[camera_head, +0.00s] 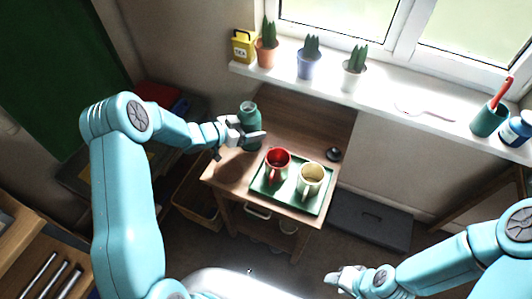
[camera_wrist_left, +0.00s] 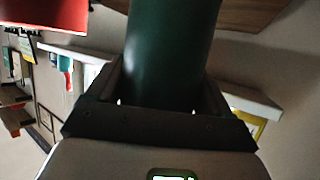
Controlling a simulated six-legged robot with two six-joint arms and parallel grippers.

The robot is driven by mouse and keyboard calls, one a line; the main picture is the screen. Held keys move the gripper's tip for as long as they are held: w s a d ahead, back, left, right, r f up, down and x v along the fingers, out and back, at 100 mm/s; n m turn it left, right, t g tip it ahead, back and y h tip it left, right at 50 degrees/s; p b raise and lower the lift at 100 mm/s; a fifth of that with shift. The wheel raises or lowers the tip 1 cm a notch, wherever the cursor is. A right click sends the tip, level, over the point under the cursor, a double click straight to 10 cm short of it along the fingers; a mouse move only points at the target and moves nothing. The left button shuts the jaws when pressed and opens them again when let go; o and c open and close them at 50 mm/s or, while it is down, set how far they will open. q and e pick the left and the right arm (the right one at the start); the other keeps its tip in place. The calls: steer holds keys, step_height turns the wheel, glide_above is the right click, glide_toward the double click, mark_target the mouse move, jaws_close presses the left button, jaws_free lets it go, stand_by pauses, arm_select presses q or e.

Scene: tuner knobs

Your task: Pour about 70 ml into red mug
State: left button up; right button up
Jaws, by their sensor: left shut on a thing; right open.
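A red mug (camera_head: 278,160) stands upright on a green tray (camera_head: 293,199) on the small wooden table. A cream mug (camera_head: 311,177) stands to its right on the same tray. My left gripper (camera_head: 248,137) is shut on a green bottle (camera_head: 249,112), left of and behind the red mug. The bottle looks close to upright, with its mouth at the top; its level inside cannot be seen. In the left wrist view the green bottle (camera_wrist_left: 170,50) fills the space between the fingers, and part of the red mug (camera_wrist_left: 45,14) shows at the upper left. My right gripper (camera_head: 340,278) is open and empty, low at the front.
A dark round object (camera_head: 334,154) lies on the table (camera_head: 228,170) behind the cream mug. The table's back left is bare.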

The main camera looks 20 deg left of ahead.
arm_select(q)
steer(key=shift+s+d+f, duration=0.15)
steer(key=shift+s+d, duration=0.2)
steer(key=shift+s, duration=0.05)
steer(key=shift+s+d+f+m, duration=0.1)
steer(key=shift+d+f+m, duration=0.05)
steer(key=shift+d+m, duration=0.2)
steer(key=shift+f, duration=0.1)
